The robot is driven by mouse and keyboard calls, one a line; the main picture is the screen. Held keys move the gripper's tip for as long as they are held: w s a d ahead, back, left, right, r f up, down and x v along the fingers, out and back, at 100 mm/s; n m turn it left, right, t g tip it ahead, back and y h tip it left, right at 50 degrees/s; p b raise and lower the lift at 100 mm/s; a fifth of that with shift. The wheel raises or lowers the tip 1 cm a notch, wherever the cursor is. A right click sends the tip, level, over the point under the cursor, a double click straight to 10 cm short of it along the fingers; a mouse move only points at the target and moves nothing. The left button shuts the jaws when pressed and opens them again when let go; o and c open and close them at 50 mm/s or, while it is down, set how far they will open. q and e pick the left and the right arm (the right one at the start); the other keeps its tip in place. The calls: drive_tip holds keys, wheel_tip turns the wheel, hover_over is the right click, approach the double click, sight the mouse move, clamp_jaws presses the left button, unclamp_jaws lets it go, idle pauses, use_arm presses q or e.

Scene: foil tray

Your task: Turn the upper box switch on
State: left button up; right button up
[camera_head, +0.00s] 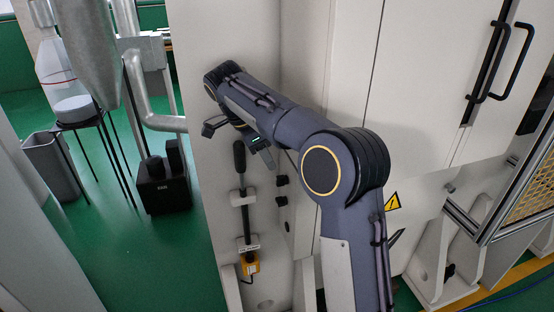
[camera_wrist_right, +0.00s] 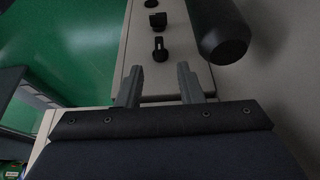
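Several black switches stick out of a pale panel (camera_wrist_right: 135,45). In the head view the upper switch (camera_head: 281,180) sits just below my right gripper (camera_head: 269,160), with another switch (camera_head: 282,200) under it. In the right wrist view the nearest black switch (camera_wrist_right: 160,48) lies ahead of my right gripper (camera_wrist_right: 160,88), roughly in line with the gap between the fingers. The fingers are apart with nothing between them and do not touch the switch. The fingertips are hard to make out in the head view. My left gripper is not in view.
A black handle (camera_head: 239,156) on a vertical rod stands left of the switches; a large dark cylinder (camera_wrist_right: 220,32) is close to the right finger in the wrist view. A yellow box (camera_head: 250,263) is lower down. Cabinet doors with black handles (camera_head: 514,60) are at right.

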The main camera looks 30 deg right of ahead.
sight(278, 176)
drive_tip(key=x, duration=0.7)
drive_tip(key=shift+d+f, duration=0.15)
drive_tip(key=shift+f, duration=0.15)
drive_tip(key=shift+s, duration=0.1)
clamp_jaws()
